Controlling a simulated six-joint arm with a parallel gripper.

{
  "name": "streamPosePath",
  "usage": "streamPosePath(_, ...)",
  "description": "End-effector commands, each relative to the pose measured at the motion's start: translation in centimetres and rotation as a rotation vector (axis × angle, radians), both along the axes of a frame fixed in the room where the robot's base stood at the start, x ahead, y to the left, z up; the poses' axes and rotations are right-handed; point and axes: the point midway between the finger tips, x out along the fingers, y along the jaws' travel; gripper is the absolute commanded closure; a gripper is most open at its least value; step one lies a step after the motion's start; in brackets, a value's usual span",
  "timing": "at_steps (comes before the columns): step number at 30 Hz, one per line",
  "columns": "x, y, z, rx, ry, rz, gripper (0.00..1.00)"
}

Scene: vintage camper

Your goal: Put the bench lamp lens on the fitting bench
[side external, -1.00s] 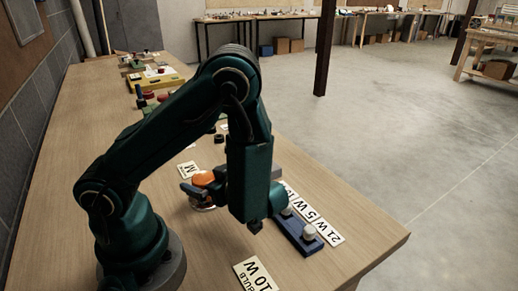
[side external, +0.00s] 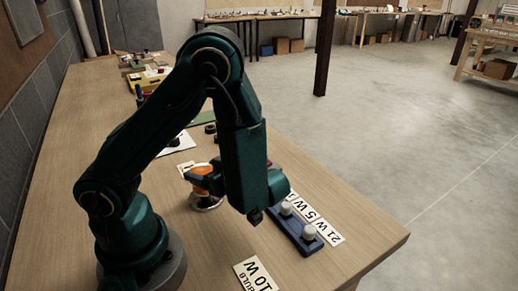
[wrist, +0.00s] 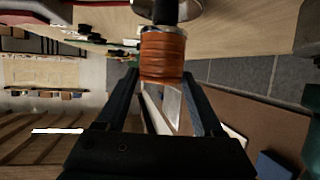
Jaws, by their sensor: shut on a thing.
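The orange ribbed lens (wrist: 162,55) is between the two fingers of my gripper (wrist: 160,75) in the wrist view, and the gripper is shut on it. In the side view the orange lens (side external: 201,169) shows partly behind my gripper (side external: 203,180), just above a round silvery base (side external: 207,204) on the wooden bench top (side external: 330,215). A dark stem (wrist: 166,12) shows beyond the lens in the wrist view. I cannot tell whether lens and base still touch. No label shows which surface is the fitting bench.
A blue block (side external: 297,230) with white bulbs stands right of my gripper, beside a label card (side external: 318,224). A "BULB 10 W" card (side external: 257,275) lies at the front. Dark rings and a green mat (side external: 202,118) lie behind.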

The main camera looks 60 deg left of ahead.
Motion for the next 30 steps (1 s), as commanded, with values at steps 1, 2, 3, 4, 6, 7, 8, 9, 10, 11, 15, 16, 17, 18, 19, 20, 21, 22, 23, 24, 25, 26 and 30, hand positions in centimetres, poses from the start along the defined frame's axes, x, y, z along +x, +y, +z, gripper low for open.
streamPosePath(1, 0.1, 0.0, 0.6, -0.003, -0.006, -0.001, 0.94)
streamPosePath(2, 0.1, 0.0, 1.0, -0.003, -0.006, -0.001, 0.94)
streamPosePath(3, 0.1, 0.0, 1.6, -0.004, -0.008, 0.000, 0.94)
streamPosePath(4, 0.1, 0.0, 2.0, -0.003, -0.007, 0.000, 0.94)
streamPosePath(6, 0.0, 0.0, 3.1, -0.004, -0.007, -0.001, 0.94)
streamPosePath(7, 0.1, -0.1, 3.6, -0.004, -0.008, -0.001, 0.94)
streamPosePath(8, 0.1, 0.0, 4.1, -0.003, -0.008, -0.001, 0.94)
streamPosePath(9, 0.1, 0.0, 4.6, -0.004, -0.008, 0.000, 0.94)
streamPosePath(10, 0.0, 0.0, 5.0, -0.003, -0.006, 0.000, 0.94)
streamPosePath(11, 0.0, 0.0, 5.4, -0.004, -0.006, 0.000, 0.94)
streamPosePath(15, 0.1, 0.0, 6.9, -0.001, -0.004, -0.002, 0.94)
streamPosePath(16, 0.1, -0.1, 7.1, -0.001, -0.004, -0.003, 0.94)
streamPosePath(17, 0.1, -0.1, 7.3, -0.002, -0.002, -0.008, 0.94)
streamPosePath(18, 0.2, -0.3, 7.5, -0.001, -0.002, -0.019, 0.94)
streamPosePath(19, 0.4, -0.5, 7.6, -0.002, -0.002, -0.031, 0.94)
streamPosePath(20, 0.6, -0.8, 7.7, -0.002, -0.002, -0.047, 0.94)
streamPosePath(21, 1.2, -1.4, 8.0, -0.002, -0.002, -0.088, 0.94)
streamPosePath(22, 1.8, -1.9, 8.2, -0.002, -0.002, -0.125, 0.94)
streamPosePath(23, 2.5, -2.4, 8.5, -0.002, -0.004, -0.174, 0.94)
streamPosePath(24, 3.6, -3.3, 8.9, -0.002, -0.005, -0.246, 0.94)
streamPosePath(25, 4.4, -4.1, 9.2, -0.002, -0.003, -0.305, 0.94)
streamPosePath(26, 5.3, -4.8, 9.5, -0.002, -0.004, -0.365, 0.94)
streamPosePath(30, 8.5, -8.4, 11.3, -0.003, -0.006, -0.627, 0.94)
